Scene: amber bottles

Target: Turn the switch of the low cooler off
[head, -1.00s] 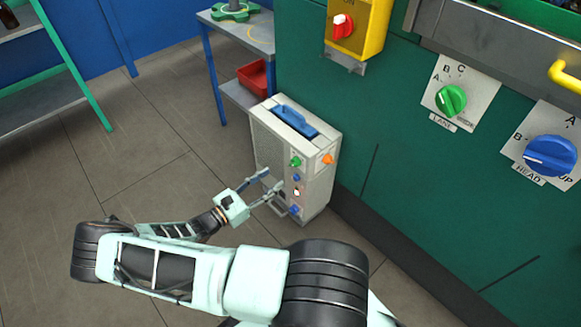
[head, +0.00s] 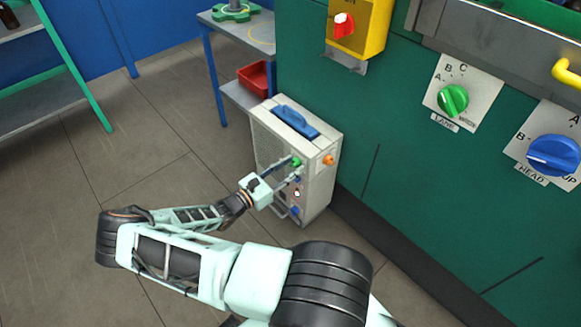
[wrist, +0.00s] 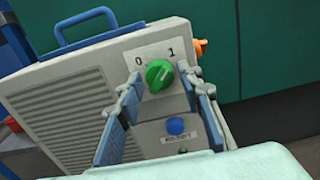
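The low cooler (head: 318,185) is a pale floor-standing box with a side grille and a blue top handle. Its switch is a green knob (wrist: 159,75) on a light plate marked 0 at left and 1 at right in the wrist view; it also shows in the head view (head: 297,162). I cannot tell its exact pointing. My gripper (wrist: 161,77) is open, its blue-padded fingers on either side of the knob, with a gap visible. In the head view my gripper (head: 296,171) reaches the cooler's front from the left. Contact cannot be told.
A blue button (wrist: 175,126) sits below the switch. An orange knob (head: 328,160) is on the cooler's right side. A green wall panel with a yellow switch box (head: 358,28) and large dials stands behind. Open floor lies left; a red bin (head: 254,78) is behind.

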